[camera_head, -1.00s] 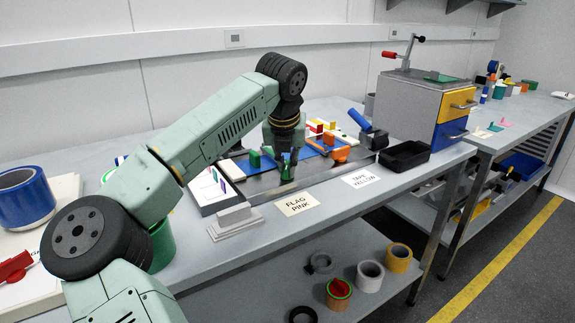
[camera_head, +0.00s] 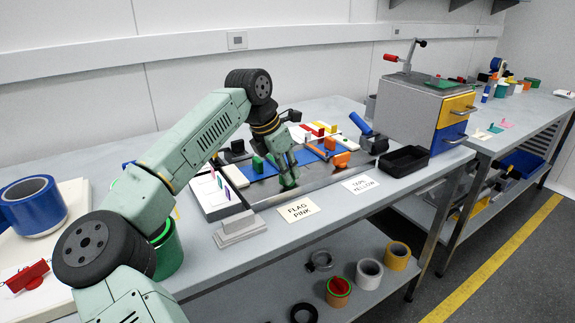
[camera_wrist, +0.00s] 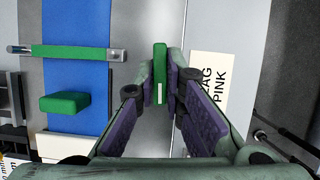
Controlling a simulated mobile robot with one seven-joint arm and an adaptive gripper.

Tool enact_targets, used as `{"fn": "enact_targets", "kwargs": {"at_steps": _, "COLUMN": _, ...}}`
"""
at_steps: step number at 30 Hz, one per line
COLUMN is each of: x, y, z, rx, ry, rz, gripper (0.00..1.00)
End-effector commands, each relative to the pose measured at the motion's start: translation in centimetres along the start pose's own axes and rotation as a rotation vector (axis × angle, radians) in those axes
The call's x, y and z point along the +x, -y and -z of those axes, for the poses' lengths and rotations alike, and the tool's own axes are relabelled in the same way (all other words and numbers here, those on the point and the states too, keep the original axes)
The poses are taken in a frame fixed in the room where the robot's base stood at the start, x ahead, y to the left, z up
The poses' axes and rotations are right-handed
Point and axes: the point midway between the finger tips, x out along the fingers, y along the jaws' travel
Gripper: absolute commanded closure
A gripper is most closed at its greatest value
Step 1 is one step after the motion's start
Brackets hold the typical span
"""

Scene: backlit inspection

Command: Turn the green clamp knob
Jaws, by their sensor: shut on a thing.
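The green clamp knob (camera_wrist: 160,72), a narrow green bar with a white line on it, stands between my fingertips in the wrist view. My gripper (camera_wrist: 172,88), with purple inner pads, is shut on it. In the head view my gripper (camera_head: 288,180) points down at the front of the fixture with the blue strip; the knob is hard to make out there among my pale green fingers. A separate green block (camera_wrist: 63,102) sits on the blue strip to the left in the wrist view; it also shows in the head view (camera_head: 257,164).
A green bar with a metal end (camera_wrist: 75,54) crosses the blue strip. A "FLAG PINK" card (camera_head: 299,210) and a "TAPE YELLOW" card (camera_head: 360,185) lie at the bench front. A black tray (camera_head: 404,160) and a grey drawer box (camera_head: 420,110) stand to the right.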

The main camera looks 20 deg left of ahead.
Motion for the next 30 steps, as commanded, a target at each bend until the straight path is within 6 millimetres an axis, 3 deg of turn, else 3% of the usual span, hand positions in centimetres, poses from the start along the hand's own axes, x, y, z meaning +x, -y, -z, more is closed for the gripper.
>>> {"fn": "enact_targets", "kwargs": {"at_steps": 22, "x": -0.12, "y": -0.10, "z": -0.17, "rx": 0.086, "ry": 0.004, "rz": 0.031, "gripper": 1.00}}
{"fn": "enact_targets", "kwargs": {"at_steps": 23, "x": -0.12, "y": -0.10, "z": -0.16, "rx": 0.086, "ry": 0.004, "rz": 0.031, "gripper": 0.89}}
{"fn": "enact_targets", "kwargs": {"at_steps": 30, "x": -0.06, "y": -0.08, "z": -0.09, "rx": 0.085, "ry": 0.002, "rz": 0.033, "gripper": 0.73}}
